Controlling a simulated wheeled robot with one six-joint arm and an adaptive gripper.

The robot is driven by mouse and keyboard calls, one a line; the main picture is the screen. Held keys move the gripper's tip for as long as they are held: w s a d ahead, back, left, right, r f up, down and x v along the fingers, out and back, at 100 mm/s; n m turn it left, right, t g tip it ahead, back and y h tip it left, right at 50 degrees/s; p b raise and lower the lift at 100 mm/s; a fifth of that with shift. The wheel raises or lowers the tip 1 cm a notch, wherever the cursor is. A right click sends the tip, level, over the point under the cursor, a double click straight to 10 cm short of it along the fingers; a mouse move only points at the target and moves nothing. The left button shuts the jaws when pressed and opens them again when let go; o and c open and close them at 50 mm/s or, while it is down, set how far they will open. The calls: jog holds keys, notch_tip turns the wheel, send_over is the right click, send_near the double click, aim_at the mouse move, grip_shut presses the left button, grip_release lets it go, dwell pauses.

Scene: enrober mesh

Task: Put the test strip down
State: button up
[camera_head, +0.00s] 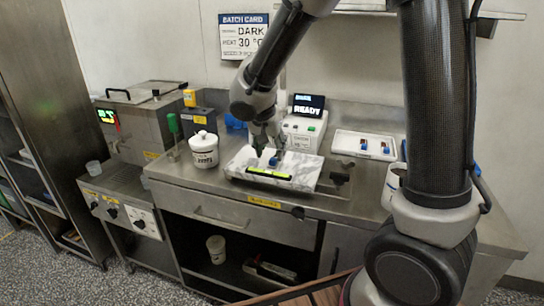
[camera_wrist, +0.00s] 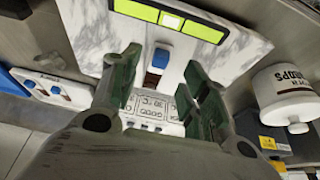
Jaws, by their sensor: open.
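The test strip (camera_head: 273,161), with a blue end, lies on the white-and-grey marble slab (camera_head: 310,172) near its back edge. In the wrist view the strip's blue end (camera_wrist: 161,57) shows between my fingers, with a brown part behind it. My gripper (camera_head: 265,151) is right at the strip over the slab. In the wrist view my gripper (camera_wrist: 162,66) has its two green fingers spread apart, with a gap on each side of the strip. I cannot tell whether the strip lies fully flat.
A device with a READY screen (camera_head: 308,106) stands just behind the slab. A white tray (camera_head: 345,136) with blue-ended strips is at the right. A white lidded pot (camera_head: 204,150) is at the left. A batch card (camera_head: 243,36) reads DARK, 30 °C. A yellow-green level bar (camera_head: 268,173) lies along the slab's front.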

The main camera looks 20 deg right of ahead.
jog(key=v, duration=0.8)
jog(key=s+d+r+n+y, duration=0.15)
jog(key=s+d+r, duration=0.35)
jog(key=s+d, duration=0.55)
jog(key=s+d+n+y, duration=0.1)
jog(key=s+d+n, duration=0.4)
jog(key=s, duration=0.7)
jog(key=shift+d+n, duration=0.35)
jog(key=shift+d, duration=0.75)
